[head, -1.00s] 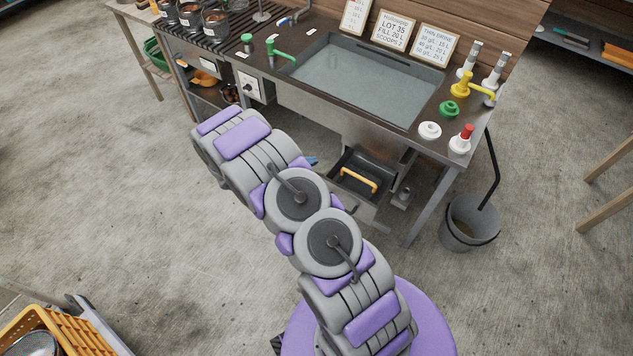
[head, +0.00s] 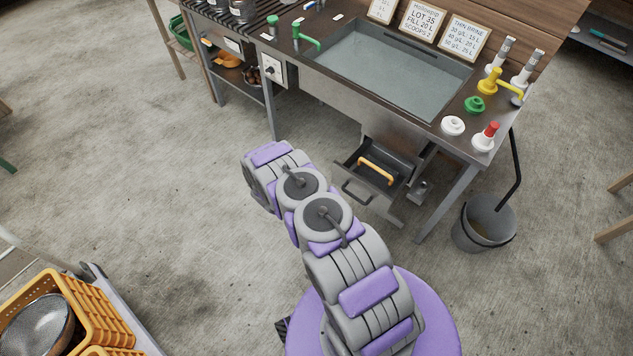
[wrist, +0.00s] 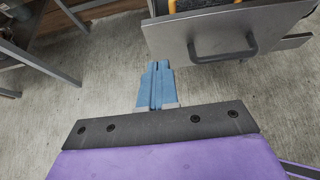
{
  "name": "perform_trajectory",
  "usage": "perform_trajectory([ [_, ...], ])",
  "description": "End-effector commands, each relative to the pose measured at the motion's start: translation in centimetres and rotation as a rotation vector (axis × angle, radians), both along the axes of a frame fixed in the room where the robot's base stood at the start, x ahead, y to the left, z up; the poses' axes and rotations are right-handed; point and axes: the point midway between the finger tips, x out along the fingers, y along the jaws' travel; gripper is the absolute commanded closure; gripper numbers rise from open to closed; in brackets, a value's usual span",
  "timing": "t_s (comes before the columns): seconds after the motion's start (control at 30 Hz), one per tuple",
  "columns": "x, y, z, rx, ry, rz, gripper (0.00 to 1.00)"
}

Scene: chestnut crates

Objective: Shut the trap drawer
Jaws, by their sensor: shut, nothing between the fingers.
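The trap drawer (head: 362,189) is pulled out below the sink bench, with a dark bar handle on its metal front. A yellow handle (head: 376,171) shows inside it. In the wrist view the drawer front (wrist: 170,38) stands at the upper right, its dark handle (wrist: 222,47) facing me. My gripper (wrist: 157,68) is shut and empty, its blue fingers pointing toward the floor just in front of the drawer front and left of the handle. I see no contact with the drawer. In the head view my gripper is hidden behind my arm.
The sink bench (head: 322,84) stands above the drawer, with a bench leg (head: 449,205) to its right. A grey bucket (head: 484,222) stands right of that leg. An orange crate (head: 108,308) is at the lower left. The floor before the drawer is clear.

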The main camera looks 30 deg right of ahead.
Motion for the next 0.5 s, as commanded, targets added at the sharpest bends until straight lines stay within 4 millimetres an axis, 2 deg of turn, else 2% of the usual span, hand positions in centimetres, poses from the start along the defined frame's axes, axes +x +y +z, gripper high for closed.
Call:
perform_trajectory([
  [0.03, 0.2, -0.9, -0.8, 0.000, -0.001, -0.003, 1.00],
  [0.27, 1.8, -4.5, -2.9, -0.004, -0.003, -0.004, 1.00],
  [0.5, 3.0, -7.3, -2.8, -0.001, -0.003, -0.002, 1.00],
])
